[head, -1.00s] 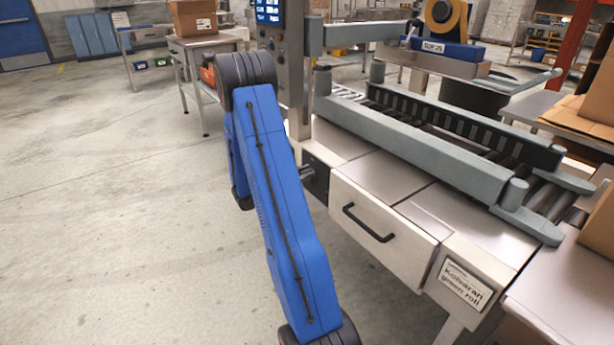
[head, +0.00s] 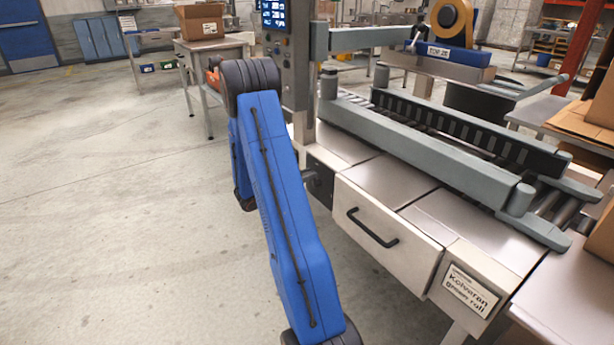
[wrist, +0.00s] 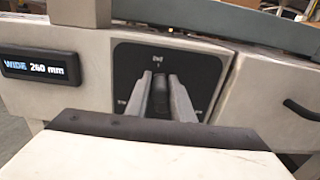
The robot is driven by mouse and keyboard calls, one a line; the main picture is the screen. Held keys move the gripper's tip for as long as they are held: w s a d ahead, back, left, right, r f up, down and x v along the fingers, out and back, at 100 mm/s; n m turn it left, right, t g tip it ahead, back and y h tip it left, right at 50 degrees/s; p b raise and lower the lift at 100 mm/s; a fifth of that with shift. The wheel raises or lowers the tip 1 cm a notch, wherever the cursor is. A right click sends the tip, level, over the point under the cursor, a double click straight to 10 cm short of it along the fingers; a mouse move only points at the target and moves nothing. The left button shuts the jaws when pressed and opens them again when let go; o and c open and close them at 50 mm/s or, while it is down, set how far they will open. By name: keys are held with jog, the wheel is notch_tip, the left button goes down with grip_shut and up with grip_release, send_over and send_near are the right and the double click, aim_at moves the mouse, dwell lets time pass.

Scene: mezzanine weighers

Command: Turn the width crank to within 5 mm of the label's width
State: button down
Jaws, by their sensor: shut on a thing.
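In the wrist view my gripper (wrist: 160,97) has its two pale fingers closed on the dark crank knob (wrist: 160,92), which stands roughly upright in the middle of a black plate (wrist: 203,67). Faint white marks ring the knob; most are too small to read. The display (wrist: 40,69) to the left reads "WIDE 260 mm". In the head view my gripper and the crank are hidden behind my blue arm; only an edge of the dark plate (head: 322,183) shows. The near guide rail (head: 430,150) and far guide rail (head: 465,125) run parallel, with a gap between them.
A drawer with a black handle (head: 372,230) is right of the crank. A sign reading "Kolvaran green roll" (head: 468,290) is on the machine's front. A control screen (head: 272,13) stands on a post. Open floor (head: 110,220) lies to the left. Cardboard boxes (head: 592,110) are at the right.

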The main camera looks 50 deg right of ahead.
jog(key=shift+f, duration=0.1)
jog(key=c, duration=1.6)
grip_release()
jog(key=shift+a, duration=0.1)
jog(key=v, duration=1.7)
jog(key=shift+a, duration=0.15)
